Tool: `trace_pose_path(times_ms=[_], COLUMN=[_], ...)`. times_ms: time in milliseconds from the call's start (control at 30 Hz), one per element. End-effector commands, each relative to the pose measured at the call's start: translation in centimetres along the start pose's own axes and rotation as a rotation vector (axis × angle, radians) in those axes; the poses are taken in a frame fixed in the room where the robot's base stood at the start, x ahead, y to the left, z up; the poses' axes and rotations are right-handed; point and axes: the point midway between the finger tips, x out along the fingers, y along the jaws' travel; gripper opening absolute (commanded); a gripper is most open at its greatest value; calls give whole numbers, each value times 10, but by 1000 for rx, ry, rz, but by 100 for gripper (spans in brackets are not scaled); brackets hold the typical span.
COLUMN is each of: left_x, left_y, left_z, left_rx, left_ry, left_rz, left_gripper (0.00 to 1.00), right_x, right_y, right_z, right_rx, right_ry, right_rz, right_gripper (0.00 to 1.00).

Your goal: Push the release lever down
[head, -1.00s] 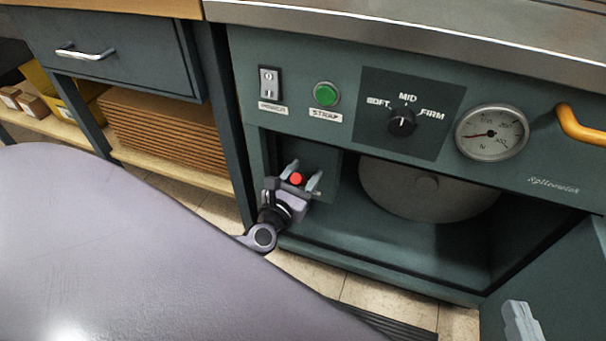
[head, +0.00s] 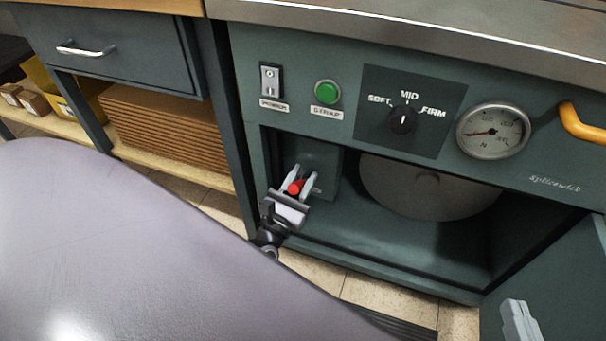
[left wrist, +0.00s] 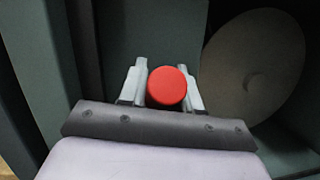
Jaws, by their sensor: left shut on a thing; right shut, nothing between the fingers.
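The release lever shows as a red round knob (head: 296,187) in the left part of the machine's open bay. My left gripper (head: 300,181) reaches in from below, its two pale fingers shut on the knob, one on each side. In the left wrist view the red knob (left wrist: 167,87) sits between the fingers and faces the camera. The rest of the lever is hidden behind knob and gripper. The pale grey fingers of my right gripper (head: 520,320) show at the lower right, shut and empty, in front of the open door and far from the lever.
Above the bay are a power switch (head: 271,79), a green strap button (head: 327,92), a black dial (head: 403,120) pointing near MID and a gauge (head: 493,130). A large round grey drum (head: 425,190) stands in the bay, right of the lever. A dark post (head: 229,130) stands left.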

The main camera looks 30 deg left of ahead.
Motion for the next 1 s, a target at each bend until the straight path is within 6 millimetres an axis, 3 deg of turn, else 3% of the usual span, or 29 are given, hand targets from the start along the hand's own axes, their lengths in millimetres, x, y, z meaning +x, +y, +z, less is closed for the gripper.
trace_pose_path(times_ms=[500, 1000], left_x=[-14, -17], left_y=[-3, -3], left_z=[-8, -11], left_rx=[35, 41], left_ry=[-228, -296], left_rz=[24, 32], left_gripper=[0, 0], right_x=[-1, -1], right_y=[0, 0], right_z=[-3, -3], right_rx=[-3, -2], right_ry=[9, 9], right_rz=[1, 1], right_gripper=[0, 0])
